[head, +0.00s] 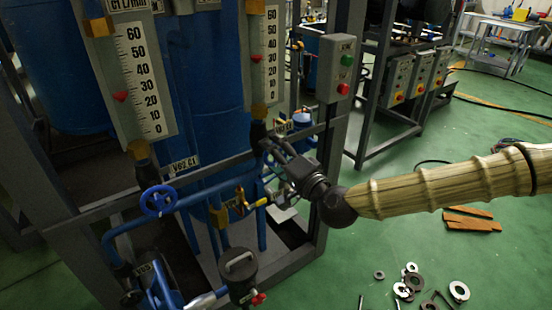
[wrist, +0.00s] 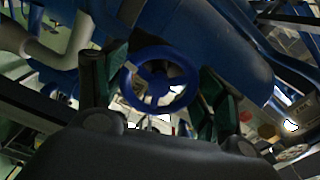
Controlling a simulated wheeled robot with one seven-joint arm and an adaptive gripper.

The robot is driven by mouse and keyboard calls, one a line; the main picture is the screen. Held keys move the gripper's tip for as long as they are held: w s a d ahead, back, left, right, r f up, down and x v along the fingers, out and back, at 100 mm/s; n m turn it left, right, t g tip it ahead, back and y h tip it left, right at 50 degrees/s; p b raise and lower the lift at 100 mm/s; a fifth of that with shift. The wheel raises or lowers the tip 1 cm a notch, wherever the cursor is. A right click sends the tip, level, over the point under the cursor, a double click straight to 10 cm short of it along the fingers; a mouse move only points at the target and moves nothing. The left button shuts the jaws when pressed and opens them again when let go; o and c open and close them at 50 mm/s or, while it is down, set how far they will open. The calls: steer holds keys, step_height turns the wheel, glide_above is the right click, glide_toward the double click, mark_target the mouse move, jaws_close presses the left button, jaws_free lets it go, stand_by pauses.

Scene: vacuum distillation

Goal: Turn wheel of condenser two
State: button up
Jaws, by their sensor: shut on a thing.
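In the wrist view a blue handwheel (wrist: 159,51) with spokes sits between the two dark green-padded fingers of my gripper (wrist: 155,82). The fingers are shut on it from the left and right sides. In the head view my gripper (head: 270,152) is at the pipework below the right flow meter (head: 263,60), and the held wheel is hidden there behind the fingers. Another blue handwheel (head: 158,200) stands free to the left, below the left flow meter (head: 133,75). I cannot read the label beside the held wheel.
Grey frame bars (head: 328,150) and blue pipes surround the gripper closely. A control box (head: 338,68) with green and red buttons is above right. A yellow-handled valve (head: 258,204) is just below. Metal rings (head: 459,291) and brown planks (head: 470,221) lie on the open green floor.

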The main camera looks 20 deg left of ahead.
steer(key=m+b, duration=0.2)
steer(key=m, duration=0.4)
steer(key=shift+m, duration=0.3)
steer(key=m+b, duration=0.2)
steer(key=m, duration=0.3)
steer(key=shift+r+m, duration=0.1)
steer(key=shift+m, duration=0.2)
steer(key=o, duration=1)
steer(key=shift+w, duration=0.1)
steer(key=v, duration=1.2)
